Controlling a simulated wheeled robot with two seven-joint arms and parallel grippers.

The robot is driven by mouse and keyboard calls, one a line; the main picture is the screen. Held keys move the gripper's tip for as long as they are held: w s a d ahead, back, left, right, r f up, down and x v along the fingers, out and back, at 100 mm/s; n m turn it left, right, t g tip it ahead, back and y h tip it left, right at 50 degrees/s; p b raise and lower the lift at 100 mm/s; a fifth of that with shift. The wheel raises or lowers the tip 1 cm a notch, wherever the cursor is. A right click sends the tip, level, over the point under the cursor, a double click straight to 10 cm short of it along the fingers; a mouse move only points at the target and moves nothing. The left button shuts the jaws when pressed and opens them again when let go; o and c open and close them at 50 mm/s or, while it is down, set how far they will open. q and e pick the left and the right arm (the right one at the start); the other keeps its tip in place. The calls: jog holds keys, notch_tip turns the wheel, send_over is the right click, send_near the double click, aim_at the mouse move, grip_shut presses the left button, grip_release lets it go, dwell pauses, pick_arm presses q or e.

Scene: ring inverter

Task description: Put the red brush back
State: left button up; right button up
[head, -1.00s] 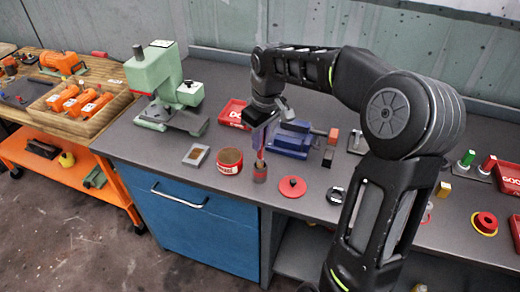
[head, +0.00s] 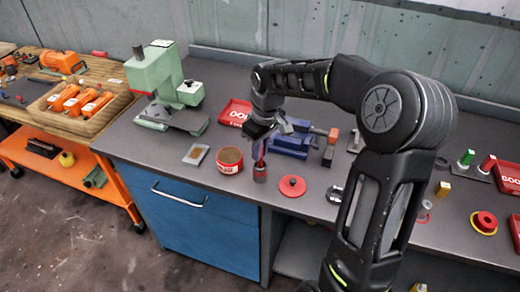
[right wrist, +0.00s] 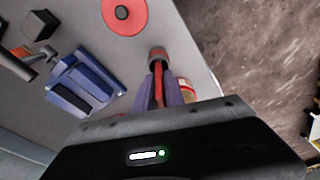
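The red brush (right wrist: 158,84) shows as a thin red handle between the two purple fingers of my right gripper (right wrist: 161,95). In the head view my right gripper (head: 259,150) is above the bench near its front edge, with the fingers close around the handle. At the brush's lower end is a short grey-and-dark-red cylinder (head: 260,172); it also shows in the right wrist view (right wrist: 158,55). I cannot tell whether it is part of the brush or a small holder. The fingers hide part of the handle. My left gripper is not in view.
A red tin (head: 229,168) stands just left of the brush and a red disc (head: 292,190) lies to its right. A blue vise (head: 290,148) and a red tray (head: 233,113) are behind. A green press (head: 158,85) stands further left. The bench front edge is close.

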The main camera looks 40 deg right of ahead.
jog(key=o, duration=0.3)
notch_tip(320, 180, up, 12)
jog(key=s, duration=0.1)
jog(key=shift+s+d+r+b, duration=0.15)
jog(key=shift+s+b, duration=0.1)
jog(key=shift+b, duration=0.15)
dwell(1.7)
